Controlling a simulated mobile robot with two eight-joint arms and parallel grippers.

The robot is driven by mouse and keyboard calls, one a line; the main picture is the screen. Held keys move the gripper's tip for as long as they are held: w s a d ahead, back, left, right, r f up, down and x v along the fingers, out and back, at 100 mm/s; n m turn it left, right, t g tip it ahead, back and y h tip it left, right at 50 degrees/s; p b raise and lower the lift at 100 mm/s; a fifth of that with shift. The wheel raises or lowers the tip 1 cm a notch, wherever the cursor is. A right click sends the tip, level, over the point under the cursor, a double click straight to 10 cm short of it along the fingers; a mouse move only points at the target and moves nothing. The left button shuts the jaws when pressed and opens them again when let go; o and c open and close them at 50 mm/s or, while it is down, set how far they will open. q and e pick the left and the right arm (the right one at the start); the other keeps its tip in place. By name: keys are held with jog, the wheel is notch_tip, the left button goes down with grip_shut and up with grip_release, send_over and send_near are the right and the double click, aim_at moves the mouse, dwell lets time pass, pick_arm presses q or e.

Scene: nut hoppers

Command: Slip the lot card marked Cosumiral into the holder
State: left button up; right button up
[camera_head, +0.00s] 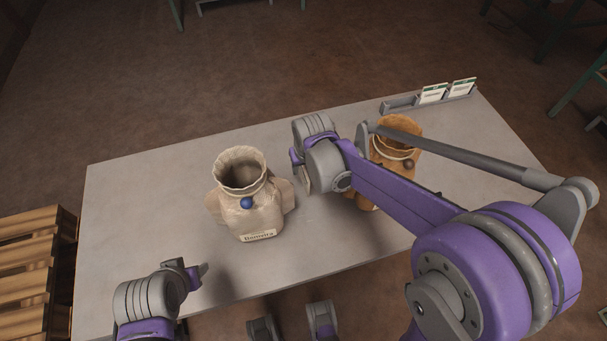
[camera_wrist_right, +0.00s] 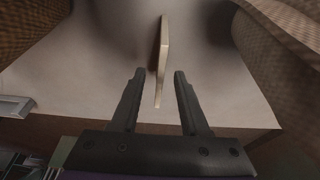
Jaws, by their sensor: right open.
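My right gripper (camera_head: 308,184) is low over the table between the two sacks. The right wrist view shows its fingers (camera_wrist_right: 158,75) open, with a thin pale plate (camera_wrist_right: 162,55) edge-on between and beyond them. I cannot tell if this plate is a card. My left gripper (camera_head: 193,269) is at the front left; its jaw opening is unclear.
A cream sack (camera_head: 228,205) with a blue seal and a front label stands left of my right gripper. An orange-brown sack (camera_head: 408,160), partly hidden by my right arm, stands to the right. The grey table (camera_head: 130,215) is clear at left. Wooden pallets (camera_head: 28,260) stand beyond its left edge.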

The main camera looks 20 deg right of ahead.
jog(key=shift+f, duration=0.25)
dwell(0.4)
grip_shut()
dwell(0.4)
